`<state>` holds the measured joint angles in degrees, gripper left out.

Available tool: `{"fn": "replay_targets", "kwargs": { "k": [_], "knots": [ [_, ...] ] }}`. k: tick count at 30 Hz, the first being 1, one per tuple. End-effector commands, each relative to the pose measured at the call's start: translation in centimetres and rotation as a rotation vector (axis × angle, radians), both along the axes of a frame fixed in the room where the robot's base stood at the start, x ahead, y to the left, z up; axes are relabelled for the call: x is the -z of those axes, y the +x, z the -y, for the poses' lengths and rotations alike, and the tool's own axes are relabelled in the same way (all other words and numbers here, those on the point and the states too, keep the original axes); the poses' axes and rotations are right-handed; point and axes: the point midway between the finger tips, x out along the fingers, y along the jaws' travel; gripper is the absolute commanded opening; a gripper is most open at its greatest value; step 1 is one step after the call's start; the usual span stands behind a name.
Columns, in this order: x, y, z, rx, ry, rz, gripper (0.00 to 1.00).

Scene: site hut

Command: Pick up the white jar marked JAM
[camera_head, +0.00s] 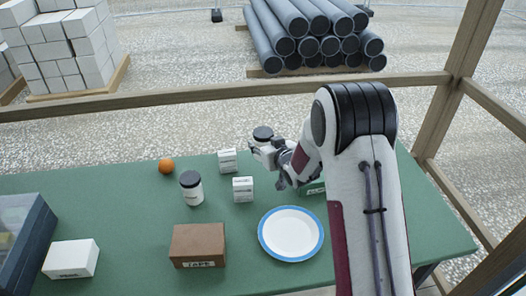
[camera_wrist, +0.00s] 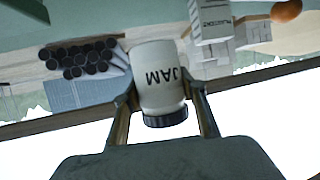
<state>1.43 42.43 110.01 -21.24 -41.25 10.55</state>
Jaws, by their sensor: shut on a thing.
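The white jar marked JAM (camera_wrist: 158,80), with a dark lid, is between the two fingers of my gripper (camera_wrist: 162,98) in the wrist view, where it appears upside down with its lettering inverted. In the head view the held jar (camera_head: 263,134) shows its dark lid on top, above the far part of the table. My gripper (camera_head: 268,152) is shut on it, and the arm partly covers the gripper there. A second white jar with a dark lid (camera_head: 192,188) stands on the table to the left; its label cannot be read.
The green table (camera_head: 130,205) also bears an orange (camera_head: 166,166), two small white boxes (camera_head: 228,161) (camera_head: 243,189), a brown box (camera_head: 198,245), a white box (camera_head: 71,258), a blue-rimmed plate (camera_head: 291,233) and a dark crate (camera_head: 38,245). A wooden rail (camera_head: 180,97) runs behind.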

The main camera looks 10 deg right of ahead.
Motion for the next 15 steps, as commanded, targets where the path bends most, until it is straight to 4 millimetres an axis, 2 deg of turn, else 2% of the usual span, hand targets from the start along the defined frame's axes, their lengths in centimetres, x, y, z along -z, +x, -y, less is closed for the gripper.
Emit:
{"fn": "replay_targets", "kwargs": {
  "k": [6,15],
  "knots": [
    [-1.6,0.0,0.0,0.0,0.001,0.003,0.11],
    [-1.8,0.0,0.0,0.0,0.0,0.002,0.11]
  ]
}}
